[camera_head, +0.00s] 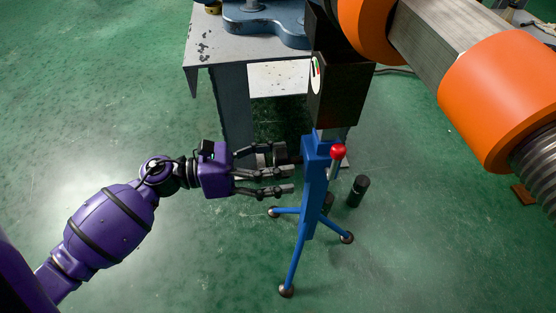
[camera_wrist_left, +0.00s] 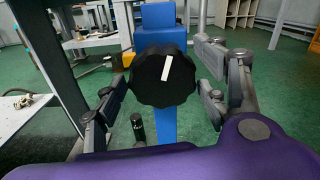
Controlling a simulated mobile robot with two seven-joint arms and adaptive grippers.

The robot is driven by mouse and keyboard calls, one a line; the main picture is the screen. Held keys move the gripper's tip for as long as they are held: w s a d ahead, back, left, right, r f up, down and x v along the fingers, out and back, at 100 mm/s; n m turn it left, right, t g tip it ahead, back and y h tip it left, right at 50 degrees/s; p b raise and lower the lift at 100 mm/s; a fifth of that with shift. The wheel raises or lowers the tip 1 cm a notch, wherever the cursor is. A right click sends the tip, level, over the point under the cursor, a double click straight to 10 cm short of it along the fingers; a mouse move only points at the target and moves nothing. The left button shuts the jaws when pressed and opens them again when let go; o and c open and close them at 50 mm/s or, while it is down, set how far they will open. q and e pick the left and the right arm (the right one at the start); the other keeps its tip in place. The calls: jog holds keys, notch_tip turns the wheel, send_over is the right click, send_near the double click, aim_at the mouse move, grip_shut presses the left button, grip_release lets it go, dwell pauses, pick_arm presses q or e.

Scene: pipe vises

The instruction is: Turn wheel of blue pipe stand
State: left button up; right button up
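The blue pipe stand (camera_head: 314,180) stands upright on three legs in the head view, with a red-knobbed lever (camera_head: 338,152) at its top. Its black wheel (camera_wrist_left: 165,76), with a white mark, faces the camera in the left wrist view, in front of the blue post (camera_wrist_left: 166,125). In the head view the wheel is largely hidden by the fingers. My purple left gripper (camera_head: 279,170) is left of the stand, fingers pointing at it. Its fingers are spread wide on both sides of the wheel, with visible gaps in the wrist view. My right gripper is not in view.
A grey metal table (camera_head: 215,47) with a blue casting stands behind the stand. A dark box (camera_head: 340,90) is just above the stand in the picture. Orange cylinders (camera_head: 500,95) on a metal beam fill the upper right. A black bottle (camera_head: 357,191) stands right of the stand. The floor in front is clear.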

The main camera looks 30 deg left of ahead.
pick_arm(q)
jog(key=shift+r, duration=0.1)
jog(key=v, duration=1.2)
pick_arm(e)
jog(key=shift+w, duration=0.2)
